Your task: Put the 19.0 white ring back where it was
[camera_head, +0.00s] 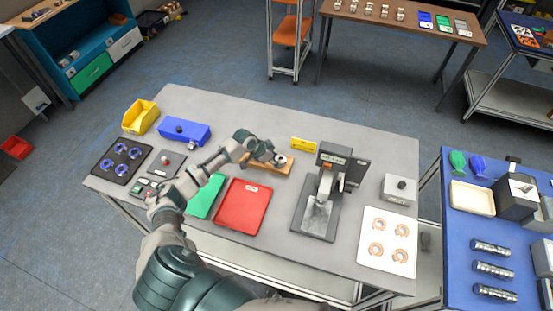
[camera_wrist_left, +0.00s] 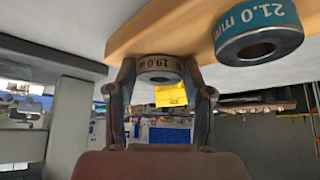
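The 19.0 white ring (camera_wrist_left: 160,64) has a pale label band and sits between the fingertips of my left gripper (camera_wrist_left: 160,72), which touch it on both sides. It is at the edge of the wooden board (camera_wrist_left: 165,32) and seems to touch it; any small gap cannot be told. The 21.0 mm ring (camera_wrist_left: 258,38), with a teal band, is on the board beside it. In the head view my left gripper (camera_head: 272,158) is over the wooden board (camera_head: 283,170), with a ring (camera_head: 281,160) at its tips. My right gripper is not in view.
A red tray (camera_head: 243,207) and a green tray (camera_head: 207,196) lie in front of the board. A dark stand machine (camera_head: 321,200) is to the right, with a yellow sign (camera_head: 304,144) behind. A blue box (camera_head: 184,133) and yellow bin (camera_head: 140,117) stand at the back left.

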